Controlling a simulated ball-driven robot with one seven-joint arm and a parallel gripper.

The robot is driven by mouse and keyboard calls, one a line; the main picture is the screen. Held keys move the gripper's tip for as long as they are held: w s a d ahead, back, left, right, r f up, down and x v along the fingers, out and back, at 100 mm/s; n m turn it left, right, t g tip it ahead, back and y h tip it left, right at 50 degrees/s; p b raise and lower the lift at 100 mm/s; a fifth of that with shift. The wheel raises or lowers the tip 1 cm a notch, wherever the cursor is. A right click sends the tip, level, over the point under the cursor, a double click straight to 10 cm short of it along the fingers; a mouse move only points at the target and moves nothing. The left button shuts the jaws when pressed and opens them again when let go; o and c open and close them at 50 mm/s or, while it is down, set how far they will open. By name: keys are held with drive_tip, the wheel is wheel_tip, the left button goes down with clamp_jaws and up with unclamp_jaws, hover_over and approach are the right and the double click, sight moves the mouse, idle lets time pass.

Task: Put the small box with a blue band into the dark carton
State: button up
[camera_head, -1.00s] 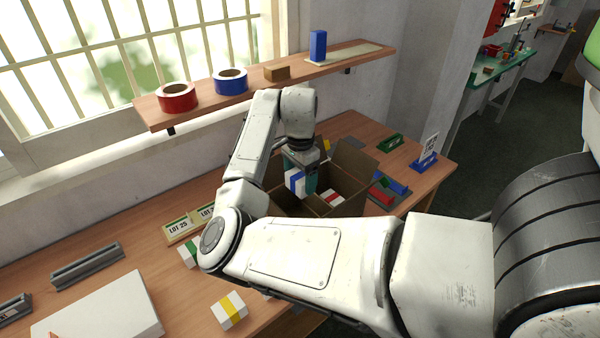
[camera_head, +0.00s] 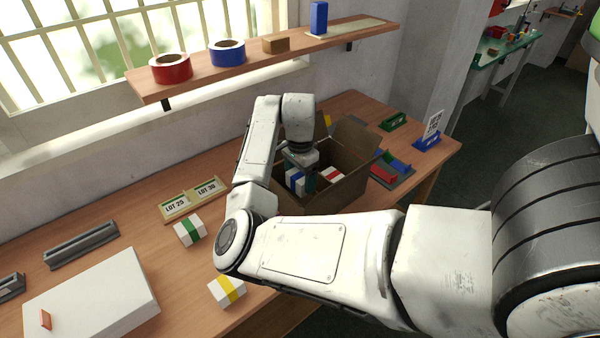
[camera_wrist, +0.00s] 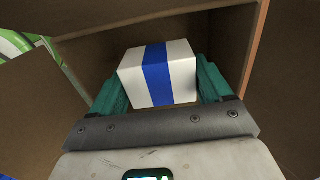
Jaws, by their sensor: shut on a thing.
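The small white box with a blue band (camera_wrist: 157,74) is between the two teal fingers of my gripper (camera_wrist: 158,88) in the wrist view, which are shut on it. In the head view the blue-banded box (camera_head: 295,181) is low inside the open dark carton (camera_head: 345,187), with my gripper (camera_head: 303,172) reaching in from above. The carton's brown walls surround the box in the wrist view (camera_wrist: 95,62). I cannot tell whether the box touches the carton floor. A white box with a red band (camera_head: 332,175) is in the carton, to the right of the held box.
A green-banded box (camera_head: 190,231) and a yellow-banded box (camera_head: 227,291) lie on the wooden table (camera_head: 180,275), left of the carton. A shelf (camera_head: 345,38) with tape rolls runs above. Coloured trays (camera_head: 392,170) stand right of the carton.

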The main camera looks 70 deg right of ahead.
sight(300, 174)
drive_tip(key=shift+f+b, duration=1.75)
drive_tip(key=shift+f, duration=2.15)
drive_tip(key=o, duration=1)
wheel_tip(300, 174, up, 12)
drive_tip(key=p, duration=1)
drive_tip(key=shift+p, duration=0.4)
